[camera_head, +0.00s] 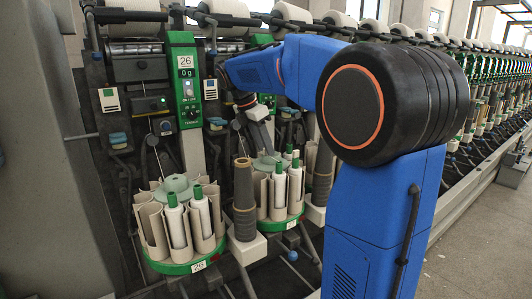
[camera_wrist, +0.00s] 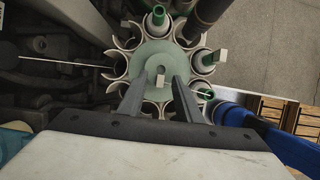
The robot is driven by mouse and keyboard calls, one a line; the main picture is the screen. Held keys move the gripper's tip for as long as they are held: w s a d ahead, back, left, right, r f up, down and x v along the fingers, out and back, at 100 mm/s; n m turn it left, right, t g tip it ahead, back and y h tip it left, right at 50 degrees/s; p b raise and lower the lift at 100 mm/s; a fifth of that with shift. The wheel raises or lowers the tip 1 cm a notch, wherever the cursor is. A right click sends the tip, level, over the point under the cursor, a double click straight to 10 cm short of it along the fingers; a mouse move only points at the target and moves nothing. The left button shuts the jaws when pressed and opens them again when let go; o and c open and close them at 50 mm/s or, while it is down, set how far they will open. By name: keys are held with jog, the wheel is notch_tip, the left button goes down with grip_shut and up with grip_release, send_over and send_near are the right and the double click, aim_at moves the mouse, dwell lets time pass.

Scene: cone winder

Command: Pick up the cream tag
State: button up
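A small cream piece (camera_wrist: 160,79) shows over the middle of the pale green hub (camera_wrist: 150,58) in the wrist view, between my two fingers. A second small pale piece (camera_wrist: 222,56) shows at the right rim of the same carousel. I cannot tell for certain which one is the cream tag. My gripper (camera_wrist: 157,84) is open, its dark fingers apart on either side of the hub's centre, with nothing visibly held. In the head view my gripper (camera_head: 268,145) points down over the right carousel (camera_head: 279,222); the small pieces are too small to make out there.
Pale cups and white bobbins with green tops ring the hub. A left carousel (camera_head: 178,262) marked 26 and a grey-brown cone (camera_head: 244,200) stand left of the right carousel. A green control panel (camera_head: 186,80) is behind. Open floor (camera_head: 475,245) lies at right.

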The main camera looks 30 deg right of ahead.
aim_at(264, 149)
grip_shut()
notch_tip(264, 149, up, 13)
dwell(1.3)
jog(key=shift+f, duration=0.1)
